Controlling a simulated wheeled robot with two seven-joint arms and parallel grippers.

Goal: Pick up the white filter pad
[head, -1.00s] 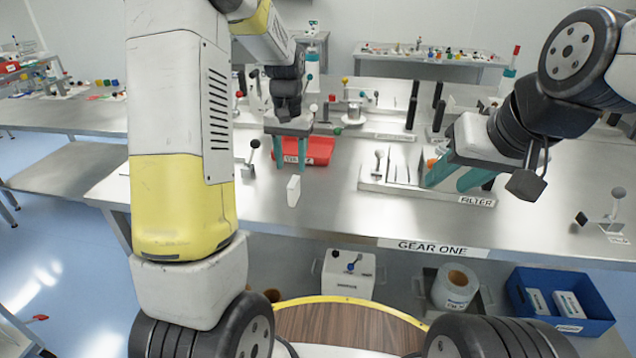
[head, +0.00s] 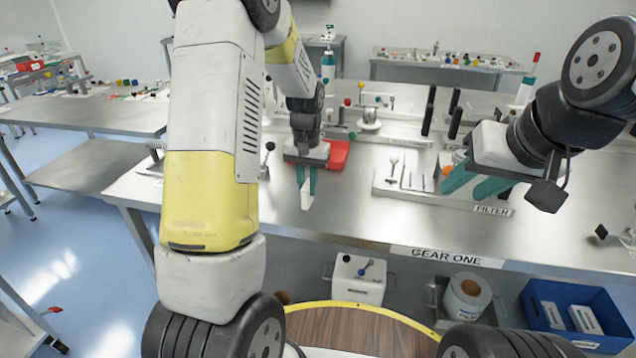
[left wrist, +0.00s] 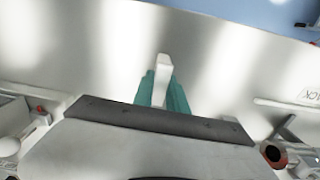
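The white filter pad (head: 306,198) is a small pale upright block near the front of the steel bench. My left gripper (head: 307,184) comes down on it from above, with its teal fingers drawn in on either side of the pad. In the left wrist view the pad (left wrist: 163,65) sticks out between the fingertips of my left gripper (left wrist: 163,88). The pad appears to be at bench level; its contact with the bench is unclear. My right gripper (head: 477,184) is open and empty, close to the tray labelled FILTER (head: 400,192).
A red bin (head: 338,155) stands just behind my left gripper. Posts and fixtures fill the bench's back. The bench front by the GEAR ONE label (head: 447,257) is clear.

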